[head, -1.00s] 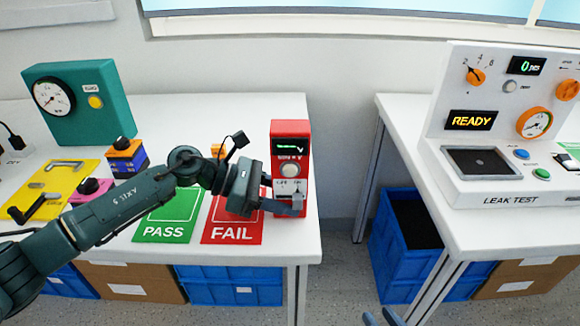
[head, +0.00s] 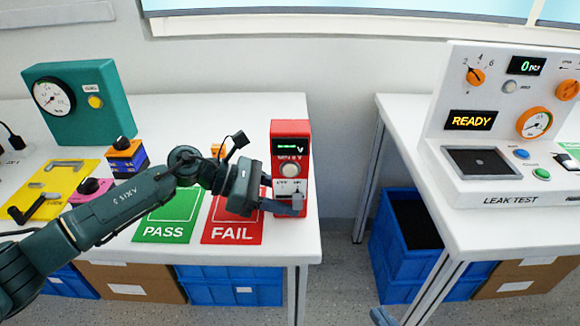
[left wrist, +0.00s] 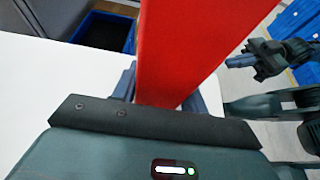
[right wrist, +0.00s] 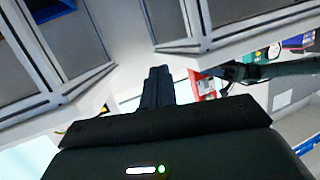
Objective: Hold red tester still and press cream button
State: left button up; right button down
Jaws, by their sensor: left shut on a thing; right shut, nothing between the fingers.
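The red tester (head: 275,133) stands upright at the right end of the left table, with a dark display at its top. Its round cream button (head: 290,170) faces front and is uncovered. My left gripper (head: 287,204) is shut on the tester's lower part, below the button. In the left wrist view, the tester's red body (left wrist: 185,45) rises between the fingers. My right gripper (head: 382,317) is shut and empty at the bottom edge of the head view, well away from the tester. The right wrist view shows its closed fingers (right wrist: 158,85) and the tester (right wrist: 204,86) beyond them.
Green PASS (head: 167,218) and red FAIL (head: 232,230) mats lie left of the tester. A teal gauge box (head: 85,105) stands further left. A leak test station (head: 520,130) is on the right table. A gap with a blue crate (head: 392,245) separates the tables.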

aim_at(290, 171)
jog(key=shift+s+f, duration=0.1)
dwell(0.3)
jog(key=w+a+r+n+y, duration=0.2)
jog(key=a+r+n+y, duration=0.3)
jog(key=a+r+n, duration=0.1)
jog(key=w+a+r+n+t+y, duration=0.1)
jog(key=w+a+r+n+y, duration=0.1)
jog(key=a+r+n+y, duration=0.3)
notch_tip(290, 171, up, 5)
jog(key=a+n, duration=0.1)
jog(key=a, duration=0.2)
jog(key=shift+w, duration=0.25)
jog(key=shift+w+r, duration=0.1)
jog(key=w, duration=0.8)
jog(key=shift+w, duration=0.35)
dwell(1.0)
jog(key=shift+w, duration=0.4)
